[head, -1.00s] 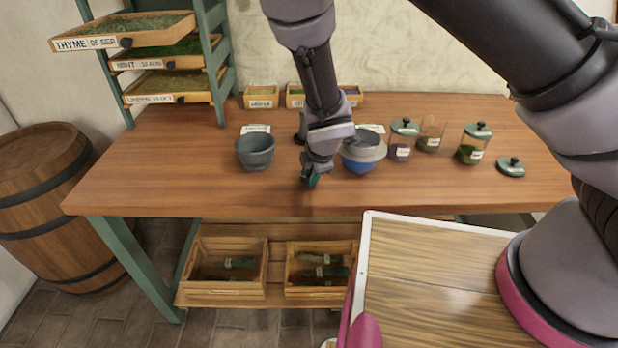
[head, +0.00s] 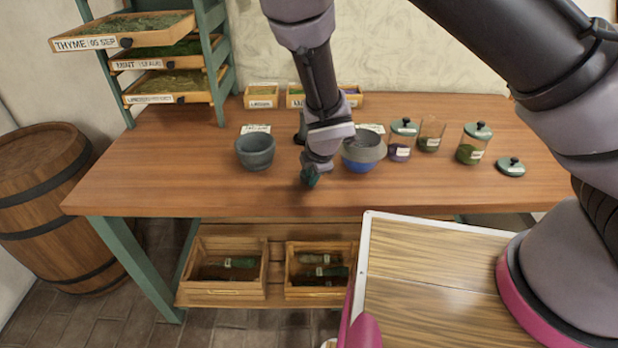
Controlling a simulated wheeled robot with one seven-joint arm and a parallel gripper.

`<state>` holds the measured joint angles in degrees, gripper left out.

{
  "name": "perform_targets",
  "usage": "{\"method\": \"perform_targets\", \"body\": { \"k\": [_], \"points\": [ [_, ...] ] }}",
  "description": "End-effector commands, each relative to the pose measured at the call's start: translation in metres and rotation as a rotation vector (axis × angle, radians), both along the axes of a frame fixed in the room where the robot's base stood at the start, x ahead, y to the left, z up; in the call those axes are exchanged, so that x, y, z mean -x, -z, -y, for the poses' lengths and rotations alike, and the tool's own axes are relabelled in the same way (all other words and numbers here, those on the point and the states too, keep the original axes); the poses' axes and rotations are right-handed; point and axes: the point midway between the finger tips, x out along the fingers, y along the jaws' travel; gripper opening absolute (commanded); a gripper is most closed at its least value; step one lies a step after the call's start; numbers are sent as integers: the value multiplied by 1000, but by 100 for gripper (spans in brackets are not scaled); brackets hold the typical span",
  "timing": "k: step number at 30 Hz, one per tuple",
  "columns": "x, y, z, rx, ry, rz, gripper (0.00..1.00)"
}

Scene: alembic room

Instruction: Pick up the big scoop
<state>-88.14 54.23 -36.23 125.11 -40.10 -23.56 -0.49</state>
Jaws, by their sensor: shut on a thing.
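My gripper (head: 311,172) is low over the front middle of the wooden table (head: 200,195), between a dark grey mortar (head: 255,153) and a grey bowl with a blue base (head: 362,152). It is shut on a small dark teal thing (head: 310,179), which shows just below the fingers. This may be the big scoop; its shape is mostly hidden by the gripper. I cannot tell whether it touches the tabletop.
Lidded jars (head: 400,140) and an open glass (head: 431,133) stand right of the bowl. A loose lid (head: 511,167) lies farther right. Labelled boxes (head: 262,96) line the back. A rack of herb trays (head: 165,50) stands at left. The table's front left is clear.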

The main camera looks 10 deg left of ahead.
Motion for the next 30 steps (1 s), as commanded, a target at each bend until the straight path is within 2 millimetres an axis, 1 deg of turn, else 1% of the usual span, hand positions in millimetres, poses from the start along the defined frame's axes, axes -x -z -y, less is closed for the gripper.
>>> {"method": "perform_targets", "body": {
  "k": [7,11,14,24,30],
  "points": [
    [0,-2,0,0,1,0,0],
    [0,-9,-1,-3,2,-1,0],
    [0,-21,-1,-5,3,-1,0],
    [0,-77,-1,-6,3,-1,0],
    [0,-95,0,-3,2,-2,0]
  ]
}}
